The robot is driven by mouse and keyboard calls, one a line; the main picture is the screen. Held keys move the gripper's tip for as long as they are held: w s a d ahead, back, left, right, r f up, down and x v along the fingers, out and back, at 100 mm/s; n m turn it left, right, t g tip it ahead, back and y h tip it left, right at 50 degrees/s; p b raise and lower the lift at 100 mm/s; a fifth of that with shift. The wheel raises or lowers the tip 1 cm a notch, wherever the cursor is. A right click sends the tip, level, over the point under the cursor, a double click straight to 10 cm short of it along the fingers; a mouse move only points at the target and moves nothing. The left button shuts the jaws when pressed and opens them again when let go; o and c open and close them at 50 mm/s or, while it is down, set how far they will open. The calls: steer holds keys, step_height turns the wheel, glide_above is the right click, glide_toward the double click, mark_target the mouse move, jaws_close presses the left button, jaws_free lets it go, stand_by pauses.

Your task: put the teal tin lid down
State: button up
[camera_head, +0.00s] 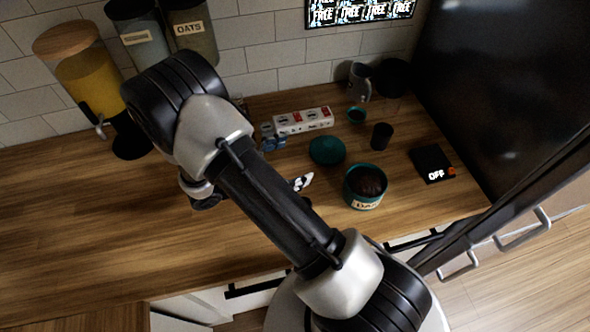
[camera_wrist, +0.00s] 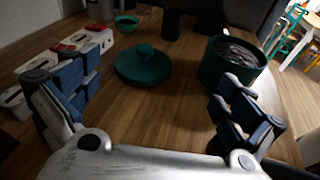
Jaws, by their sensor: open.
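The teal tin lid (camera_head: 327,150) lies on the wooden counter behind and left of the open teal tin (camera_head: 364,200). In the wrist view the lid (camera_wrist: 142,64) lies knob up, apart from the tin (camera_wrist: 212,70). The tin stands upright with dark contents and a label on its front. My gripper (camera_wrist: 160,105) is open and empty, its two fingers spread wide, with the lid beyond them and between them in the picture. In the head view my arm hides most of the gripper; a bit of it shows left of the tin.
A white-and-red power strip (camera_head: 303,120) lies behind the lid. A small teal bowl (camera_head: 357,115), a dark cup (camera_head: 381,136) and a metal pitcher (camera_head: 360,82) stand further back. A black pad marked OFF (camera_head: 432,164) lies right. The counter's left half is largely clear.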

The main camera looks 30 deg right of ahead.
steer(key=s+a+r+m+g+y, duration=0.1)
steer(key=s+r+m+g+y, duration=0.2)
steer(key=s+r+m+y, duration=0.65)
steer(key=s+a+r+m+t+y, duration=0.3)
steer(key=s+a+r+m, duration=0.1)
steer(key=r, duration=0.2)
steer(key=s+a+r+m+t+y, duration=0.3)
steer(key=s+a+r+t, duration=0.1)
steer(key=r, duration=0.3)
steer(key=shift+s+a+r+m, duration=0.2)
steer(key=shift+a+r+m, duration=0.15)
steer(key=shift+a, duration=0.3)
steer(key=shift+f, duration=0.15)
steer(key=shift+f+b, duration=0.4)
steer(key=shift+b, duration=0.1)
